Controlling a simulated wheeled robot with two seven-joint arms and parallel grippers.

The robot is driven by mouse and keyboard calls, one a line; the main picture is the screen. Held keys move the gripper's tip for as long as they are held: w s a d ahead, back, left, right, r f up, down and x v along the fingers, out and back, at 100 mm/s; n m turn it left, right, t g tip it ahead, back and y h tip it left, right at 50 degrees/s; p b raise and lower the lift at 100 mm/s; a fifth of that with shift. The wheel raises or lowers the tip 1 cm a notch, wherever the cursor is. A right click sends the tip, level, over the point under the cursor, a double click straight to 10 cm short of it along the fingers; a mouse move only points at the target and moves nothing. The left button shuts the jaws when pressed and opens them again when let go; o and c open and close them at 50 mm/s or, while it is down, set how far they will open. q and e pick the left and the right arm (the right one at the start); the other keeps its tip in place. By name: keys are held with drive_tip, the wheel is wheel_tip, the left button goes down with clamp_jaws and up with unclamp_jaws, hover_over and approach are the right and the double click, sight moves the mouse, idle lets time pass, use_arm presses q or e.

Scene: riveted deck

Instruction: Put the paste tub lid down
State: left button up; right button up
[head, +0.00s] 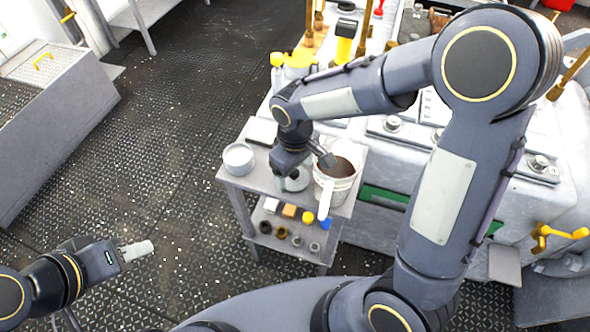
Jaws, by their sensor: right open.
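A small side table (343,208) holds a pale round tub (238,155) at its left. A larger pale container (347,189) with brown contents stands at its right. A light grey round piece (295,183) lies on the tabletop between them; it may be the paste tub lid, but my arm partly covers it. My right gripper (306,166) is open just above this piece, beside the brown-filled container; I cannot tell whether it touches the piece. My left gripper (142,250) is low at the left, over the floor, away from the table; its finger gap is not clear.
The lower shelf (281,241) holds several small items, including yellow and blue ones. A pale machine (548,215) with knobs stands right of and behind the table. A grey bin (75,125) stands at the far left. Deck floor (160,150) between is clear.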

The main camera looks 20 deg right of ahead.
sight(295, 173)
wheel_tip(295, 173, up, 11)
drive_tip(key=p, duration=0.2)
drive_tip(key=s+d+r+m+t+y, duration=0.1)
drive_tip(key=s+d+m, duration=0.3)
drive_tip(key=s, duration=0.4)
drive_tip(key=s+d+r+m+t+y, duration=0.1)
drive_tip(key=s+d+m+t, duration=0.3)
drive_tip(key=s, duration=0.4)
drive_tip(key=shift+s+d+r+m+t+y, duration=0.25)
drive_tip(key=shift+d+y, duration=0.35)
drive_tip(key=shift+y, duration=0.3)
drive_tip(key=shift+w, duration=0.1)
